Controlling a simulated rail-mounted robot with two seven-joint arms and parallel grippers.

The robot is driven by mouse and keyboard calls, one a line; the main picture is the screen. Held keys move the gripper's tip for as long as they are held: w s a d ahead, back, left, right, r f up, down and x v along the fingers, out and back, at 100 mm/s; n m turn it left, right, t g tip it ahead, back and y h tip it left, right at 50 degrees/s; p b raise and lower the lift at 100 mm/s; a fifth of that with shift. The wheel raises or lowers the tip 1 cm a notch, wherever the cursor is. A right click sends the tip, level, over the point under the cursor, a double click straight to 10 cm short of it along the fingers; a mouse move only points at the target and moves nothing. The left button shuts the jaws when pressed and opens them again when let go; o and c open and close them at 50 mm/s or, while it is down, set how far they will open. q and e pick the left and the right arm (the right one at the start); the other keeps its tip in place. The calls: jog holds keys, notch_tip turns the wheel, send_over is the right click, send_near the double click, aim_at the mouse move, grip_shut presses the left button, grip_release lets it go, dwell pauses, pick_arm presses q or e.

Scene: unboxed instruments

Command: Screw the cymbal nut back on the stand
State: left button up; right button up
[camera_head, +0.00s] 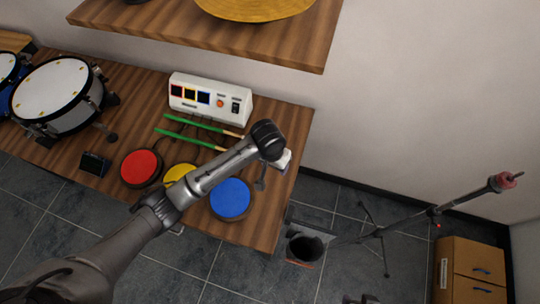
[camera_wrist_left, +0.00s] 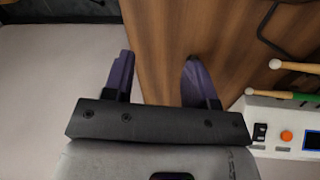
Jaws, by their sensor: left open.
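The cymbal stand (camera_head: 408,220) stands on the floor at the right of the head view, its tube slanting up to a pinkish-red piece (camera_head: 507,179) at the tip. I cannot tell whether that piece is the nut. A gold cymbal (camera_head: 255,8) lies on the upper shelf, cut off by the top edge. My left gripper (camera_head: 268,174) is over the right end of the table, far from the stand. In the left wrist view its two purple fingers (camera_wrist_left: 157,60) are apart, with nothing between them. My right gripper is not in view.
The wooden table (camera_head: 285,190) holds a white control box (camera_head: 208,98), green drumsticks (camera_head: 190,132), red (camera_head: 141,167) and blue (camera_head: 231,198) pads, and drums (camera_head: 52,88) at left. The shelf (camera_head: 290,52) overhangs behind.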

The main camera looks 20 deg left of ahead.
pick_arm(q)
jog(key=w+a+r+n, duration=0.1)
jog(key=w+a+r, duration=0.1)
jog(key=w+r, duration=0.1)
jog(key=w+a+r+n+y, duration=0.1)
jog(key=w+a+r, duration=0.1)
jog(key=w, duration=0.4)
jog(key=shift+a+r+n+g, duration=0.3)
jog(key=shift+a+r, duration=0.1)
jog(key=shift+r, duration=0.3)
jog(key=shift+s, duration=0.1)
notch_tip(320, 180, down, 7)
jog(key=b, duration=0.3)
jog(key=shift+f, duration=0.85)
jog(key=shift+f, duration=0.1)
